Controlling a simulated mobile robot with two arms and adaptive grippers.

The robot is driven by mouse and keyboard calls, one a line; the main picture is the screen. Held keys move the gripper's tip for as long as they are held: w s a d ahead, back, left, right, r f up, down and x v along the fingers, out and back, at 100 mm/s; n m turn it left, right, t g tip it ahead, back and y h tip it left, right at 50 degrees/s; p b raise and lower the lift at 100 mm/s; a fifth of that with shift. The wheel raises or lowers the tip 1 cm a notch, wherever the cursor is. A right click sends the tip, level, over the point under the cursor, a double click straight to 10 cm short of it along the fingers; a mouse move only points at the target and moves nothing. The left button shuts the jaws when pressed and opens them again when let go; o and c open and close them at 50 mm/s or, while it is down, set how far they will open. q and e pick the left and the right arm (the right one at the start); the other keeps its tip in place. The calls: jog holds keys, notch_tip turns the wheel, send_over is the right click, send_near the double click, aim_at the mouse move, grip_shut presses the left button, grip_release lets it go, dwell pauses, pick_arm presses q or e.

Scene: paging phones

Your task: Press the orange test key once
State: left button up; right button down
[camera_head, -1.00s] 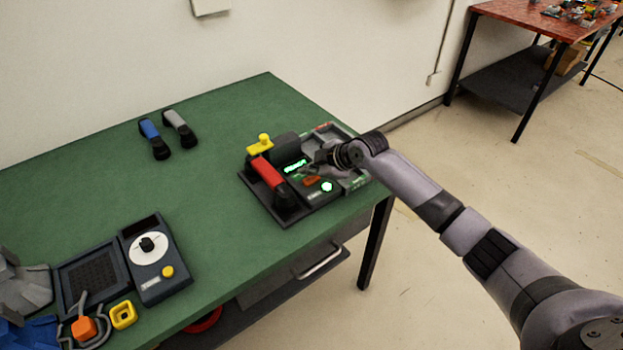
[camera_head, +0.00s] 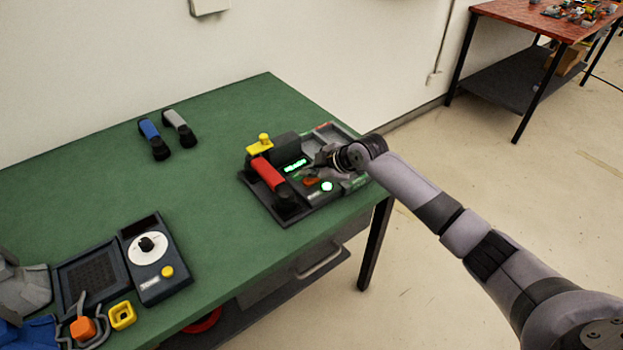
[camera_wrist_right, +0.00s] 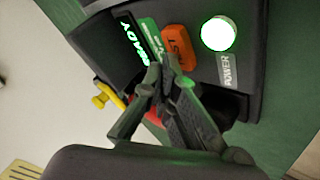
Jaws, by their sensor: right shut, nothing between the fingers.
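The orange test key (camera_head: 311,181) sits on the dark panel of the paging phone, between the green-lit display and the round green-lit power lamp (camera_head: 327,186). In the right wrist view the orange key (camera_wrist_right: 178,46) shows large, its lower end partly covered by my fingertips. My right gripper (camera_head: 313,172) is shut and empty, with its tips (camera_wrist_right: 168,68) right at the key's edge. I cannot tell whether they touch it. The display (camera_wrist_right: 132,42) reads READY. My left gripper is not in view.
Blue and grey handsets (camera_head: 178,127) lie at the back. A dial unit (camera_head: 152,262) stands front left. The middle of the green table (camera_head: 205,205) is clear.

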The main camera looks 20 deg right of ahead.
aim_at(311, 181)
jog(key=shift+f, duration=0.45)
dwell(0.5)
jog(key=shift+r, duration=0.1)
jog(key=shift+r+p, duration=0.6)
jog(key=shift+r, duration=0.2)
notch_tip(311, 181, up, 5)
jog(key=p, duration=0.4)
jog(key=shift+r, duration=0.1)
dwell(0.7)
